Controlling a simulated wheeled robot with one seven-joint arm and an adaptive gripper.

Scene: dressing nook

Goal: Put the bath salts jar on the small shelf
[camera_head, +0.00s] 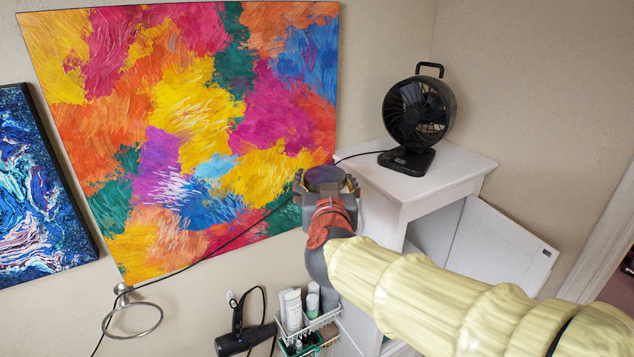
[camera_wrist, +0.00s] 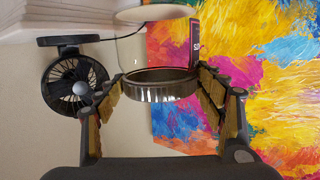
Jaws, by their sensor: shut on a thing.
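The bath salts jar (camera_head: 324,175) is held upright in my gripper (camera_head: 325,190), in front of the painting and left of the white cabinet. In the head view only its dark round lid shows clearly; my gripper hides the body. In the wrist view, turned upside down, the jar's dark ridged lid (camera_wrist: 160,92) sits between both fingers of my gripper (camera_wrist: 162,78). Its pale see-through body and part of a dark label show beyond the lid. A white cabinet (camera_head: 440,185) with an open lower compartment stands to the right; whether it is the small shelf, I cannot tell.
A black fan (camera_head: 420,115) stands on the cabinet top, its cord trailing left across the painting (camera_head: 190,120). A white wire rack (camera_head: 310,328) with several bottles hangs below my gripper. A hair dryer (camera_head: 240,340) and towel ring (camera_head: 132,322) are lower left. The cabinet's front top is clear.

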